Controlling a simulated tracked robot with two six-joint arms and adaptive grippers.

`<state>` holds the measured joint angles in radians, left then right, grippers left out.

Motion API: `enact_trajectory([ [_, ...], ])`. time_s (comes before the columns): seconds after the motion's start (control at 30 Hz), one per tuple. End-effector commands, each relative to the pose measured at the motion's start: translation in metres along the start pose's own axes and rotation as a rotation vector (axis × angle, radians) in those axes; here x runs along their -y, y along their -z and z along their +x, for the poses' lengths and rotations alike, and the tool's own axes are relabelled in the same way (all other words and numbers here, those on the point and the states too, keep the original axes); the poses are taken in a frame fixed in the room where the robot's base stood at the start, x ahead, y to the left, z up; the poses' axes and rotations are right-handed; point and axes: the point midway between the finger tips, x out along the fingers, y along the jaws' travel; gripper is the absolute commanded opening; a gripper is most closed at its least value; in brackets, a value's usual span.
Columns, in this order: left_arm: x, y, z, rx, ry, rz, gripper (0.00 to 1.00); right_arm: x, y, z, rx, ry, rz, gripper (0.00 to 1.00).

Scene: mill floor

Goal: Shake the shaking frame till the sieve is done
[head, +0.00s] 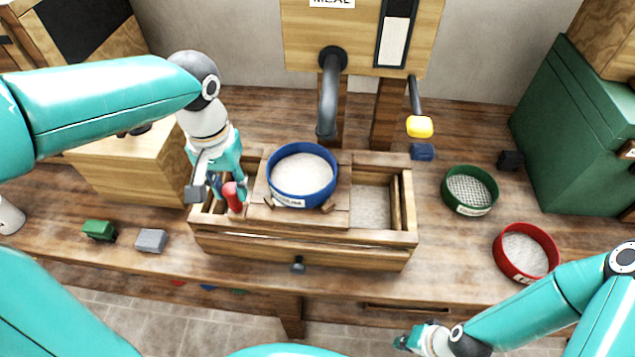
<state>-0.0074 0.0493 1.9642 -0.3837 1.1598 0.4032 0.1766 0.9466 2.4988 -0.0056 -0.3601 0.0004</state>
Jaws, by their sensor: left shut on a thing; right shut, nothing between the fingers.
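The shaking frame (300,250) is a wooden box frame on the bench in the middle of the head view. A blue-rimmed sieve (277,197) sits on its carriage, filled with pale meal. My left gripper (233,193) is at the frame's left end, shut on a red handle (233,198). The fingers partly hide the handle. My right gripper (406,343) is low at the bottom of the view, in front of the bench edge, shut and away from the frame.
A green sieve (470,190) showing bare mesh and a red sieve (526,253) with pale meal stand on the right. A meal hopper (360,40) with a grey spout (328,100) and yellow-tipped lever (419,126) is behind. Small green (98,230) and grey blocks (151,240) lie left.

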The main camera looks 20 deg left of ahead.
Motion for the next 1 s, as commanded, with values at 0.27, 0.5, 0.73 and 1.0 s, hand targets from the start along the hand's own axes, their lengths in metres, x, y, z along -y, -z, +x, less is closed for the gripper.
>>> enact_trajectory([
  [0.27, 0.047, 0.000, 0.000, -0.002, 0.001, -0.006, 0.07, 0.000, 0.000, 0.000, 0.000, 0.000, 0.000, 0.00],
  [0.5, 0.085, 0.000, 0.000, -0.001, 0.001, -0.005, 0.07, 0.001, 0.000, -0.001, 0.000, 0.000, 0.000, 0.00],
  [0.73, 0.100, -0.001, 0.000, -0.001, 0.000, -0.001, 0.07, 0.001, 0.000, -0.002, 0.000, 0.000, 0.000, 0.00],
  [1.0, 0.099, 0.000, 0.000, -0.001, -0.001, 0.000, 0.07, 0.001, 0.000, -0.002, 0.000, 0.000, 0.000, 0.00],
])
